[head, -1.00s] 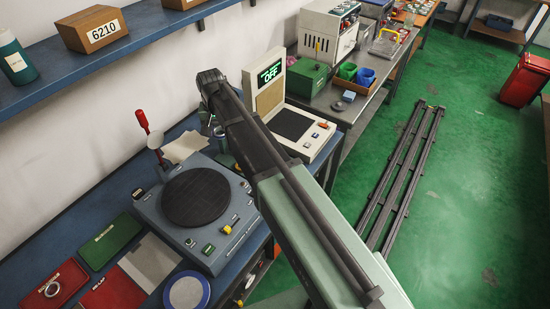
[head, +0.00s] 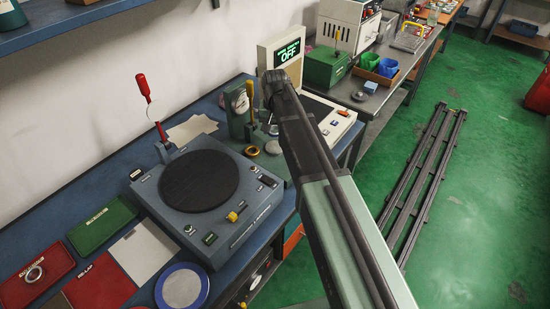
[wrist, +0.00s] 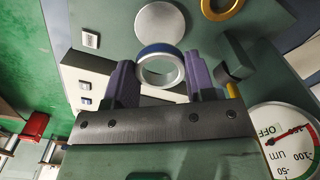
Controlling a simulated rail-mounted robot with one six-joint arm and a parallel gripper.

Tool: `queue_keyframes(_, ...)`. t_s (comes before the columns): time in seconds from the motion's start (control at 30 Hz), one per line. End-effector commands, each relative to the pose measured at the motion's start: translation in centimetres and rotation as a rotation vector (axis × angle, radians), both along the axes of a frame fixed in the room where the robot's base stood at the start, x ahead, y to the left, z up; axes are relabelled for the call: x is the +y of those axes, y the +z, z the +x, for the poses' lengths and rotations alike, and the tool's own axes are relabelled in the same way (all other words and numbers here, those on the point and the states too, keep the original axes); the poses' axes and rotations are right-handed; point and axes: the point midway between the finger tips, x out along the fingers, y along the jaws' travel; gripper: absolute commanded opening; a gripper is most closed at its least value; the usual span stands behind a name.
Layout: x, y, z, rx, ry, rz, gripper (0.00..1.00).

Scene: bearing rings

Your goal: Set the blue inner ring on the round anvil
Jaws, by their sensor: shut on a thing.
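In the wrist view, the blue inner ring (wrist: 157,49), a silver ring with a blue outer band, sits between the two purple fingers of my gripper (wrist: 160,63). The gripper is shut on it. Just beyond the ring is a flat silver disc that looks like the round anvil (wrist: 160,22), on a green base. In the head view, my wrist hides the ring and most of the anvil area, beside the dial gauge stand (head: 238,106).
A brass ring (head: 251,151) lies by the gauge stand, also seen in the wrist view (wrist: 221,8). The gauge dial (wrist: 290,140) is close on the right there.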

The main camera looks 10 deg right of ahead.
Motion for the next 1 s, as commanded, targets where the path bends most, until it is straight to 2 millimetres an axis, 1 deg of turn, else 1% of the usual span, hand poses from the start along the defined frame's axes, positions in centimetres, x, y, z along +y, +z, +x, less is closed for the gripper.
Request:
queue_keyframes(0.03,0.0,-2.2,0.0,0.000,0.000,0.000,0.20)
queue_keyframes(0.23,0.0,-2.2,0.0,0.000,0.000,0.000,0.20)
queue_keyframes(0.27,0.0,-2.6,0.0,0.000,0.000,0.000,0.20)
queue_keyframes(0.4,0.0,-5.8,0.0,0.000,0.000,0.000,0.20)
queue_keyframes(0.47,0.0,-6.6,0.0,0.000,0.000,0.000,0.20)
queue_keyframes(0.7,0.0,-6.1,0.0,0.000,0.000,0.000,0.21)
queue_keyframes(0.87,0.0,-6.7,0.0,0.000,0.000,0.000,0.20)
queue_keyframes(0.9,0.0,-6.5,0.0,0.000,0.000,0.000,0.56)
queue_keyframes(0.97,0.0,-6.5,0.0,0.000,0.000,0.000,0.65)
queue_keyframes(1.0,0.0,-6.5,0.0,0.000,0.000,0.000,0.71)
